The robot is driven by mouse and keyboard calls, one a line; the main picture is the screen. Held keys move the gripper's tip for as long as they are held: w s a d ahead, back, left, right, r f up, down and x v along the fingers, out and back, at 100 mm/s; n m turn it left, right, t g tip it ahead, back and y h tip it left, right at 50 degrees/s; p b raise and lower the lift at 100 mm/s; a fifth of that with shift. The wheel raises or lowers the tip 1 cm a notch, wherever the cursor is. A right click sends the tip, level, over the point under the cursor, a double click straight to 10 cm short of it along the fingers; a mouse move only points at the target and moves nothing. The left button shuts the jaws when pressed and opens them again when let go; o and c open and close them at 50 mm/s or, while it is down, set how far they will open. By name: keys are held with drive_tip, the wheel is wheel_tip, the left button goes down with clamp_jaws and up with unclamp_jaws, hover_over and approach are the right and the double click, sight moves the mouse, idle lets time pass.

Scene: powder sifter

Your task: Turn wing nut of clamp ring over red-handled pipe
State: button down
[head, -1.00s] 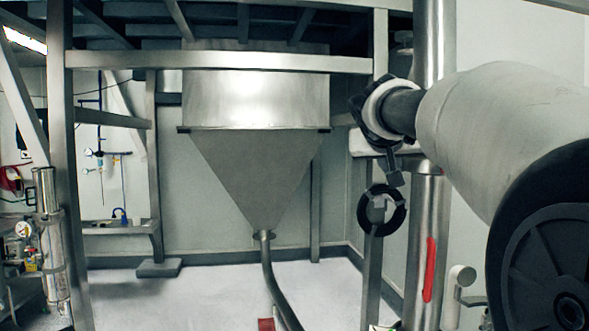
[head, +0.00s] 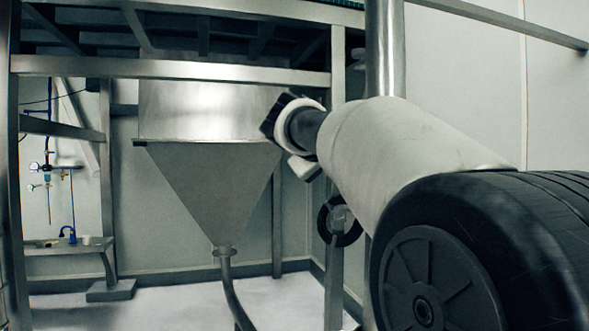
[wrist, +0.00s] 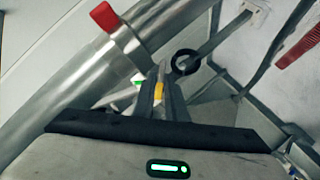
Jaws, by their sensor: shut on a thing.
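A thick steel pipe (wrist: 70,88) runs diagonally through the wrist view, with a red handle (wrist: 103,16) near its top. A narrow metal band (wrist: 128,42) crosses the pipe beside the handle. My gripper (wrist: 161,70) is shut at the pipe's right side, on a small piece that I take for the wing nut; the fingers mostly hide it. A yellow patch shows between the fingers. In the head view the upper pipe (head: 384,50) shows above my arm; its red handle, the clamp ring and the fingertips are hidden.
A black ring (wrist: 186,62) sits right of the fingers and also shows in the head view (head: 339,220) by a frame post. A steel hopper (head: 212,180) stands behind, inside a metal frame (head: 180,67). A red ribbed object (wrist: 298,48) is at the wrist view's right.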

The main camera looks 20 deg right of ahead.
idle(0.4)
drive_tip(key=c, duration=1.9)
unclamp_jaws()
drive_tip(key=v, duration=1.7)
drive_tip(key=shift+b, duration=0.3)
drive_tip(key=shift+s, duration=0.2)
